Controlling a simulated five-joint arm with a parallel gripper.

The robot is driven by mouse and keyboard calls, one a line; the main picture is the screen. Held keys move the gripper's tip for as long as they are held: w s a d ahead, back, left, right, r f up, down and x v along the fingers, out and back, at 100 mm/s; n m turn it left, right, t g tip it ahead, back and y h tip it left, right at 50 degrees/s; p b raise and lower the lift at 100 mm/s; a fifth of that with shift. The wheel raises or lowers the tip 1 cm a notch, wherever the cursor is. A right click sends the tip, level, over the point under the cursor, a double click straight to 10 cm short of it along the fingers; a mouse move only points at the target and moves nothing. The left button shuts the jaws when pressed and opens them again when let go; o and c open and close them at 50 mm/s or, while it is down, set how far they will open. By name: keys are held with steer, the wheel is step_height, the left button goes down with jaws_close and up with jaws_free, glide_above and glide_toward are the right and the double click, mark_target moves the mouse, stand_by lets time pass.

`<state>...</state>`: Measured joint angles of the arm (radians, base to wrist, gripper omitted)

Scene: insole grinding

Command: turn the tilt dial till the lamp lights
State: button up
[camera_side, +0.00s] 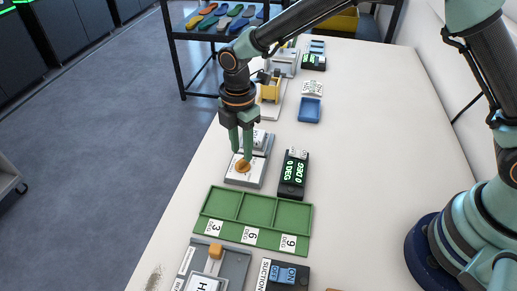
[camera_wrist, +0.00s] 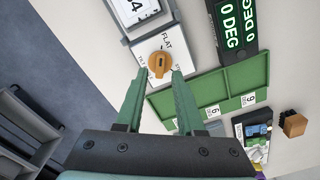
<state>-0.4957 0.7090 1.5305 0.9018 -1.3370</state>
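The tilt dial (camera_side: 243,166) is an orange knob on a white plate on a grey block, and it also shows in the wrist view (camera_wrist: 159,64), with its mark beside the word FLAT. My gripper (camera_side: 241,157) points down just over the dial. In the wrist view my gripper (camera_wrist: 159,74) is open, its fingertips on either side of the knob with gaps; contact is not visible. A black display box (camera_side: 293,174) right of the dial has green readouts, each 0 DEG in the wrist view (camera_wrist: 229,22). I cannot make out a lit lamp.
A green tray (camera_side: 206,208) with compartments labelled 3, 6 and 9 DEG lies in front of the dial. A suction switch box (camera_side: 287,274) and a grey fixture (camera_side: 233,265) stand nearer. A blue bin (camera_side: 310,110) is behind.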

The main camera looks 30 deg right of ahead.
mark_target(242, 159)
steer(key=shift+f, duration=1.75)
stand_by(0.3)
steer(key=shift+r, duration=0.15)
stand_by(0.3)
jaws_close()
steer(key=m, duration=0.5)
steer(key=shift+m, duration=0.4)
steer(key=m, duration=0.4)
steer(key=shift+m, duration=0.4)
steer(key=shift+c, duration=1.2)
jaws_free()
steer(key=shift+m, duration=0.4)
steer(key=shift+o, duration=1.2)
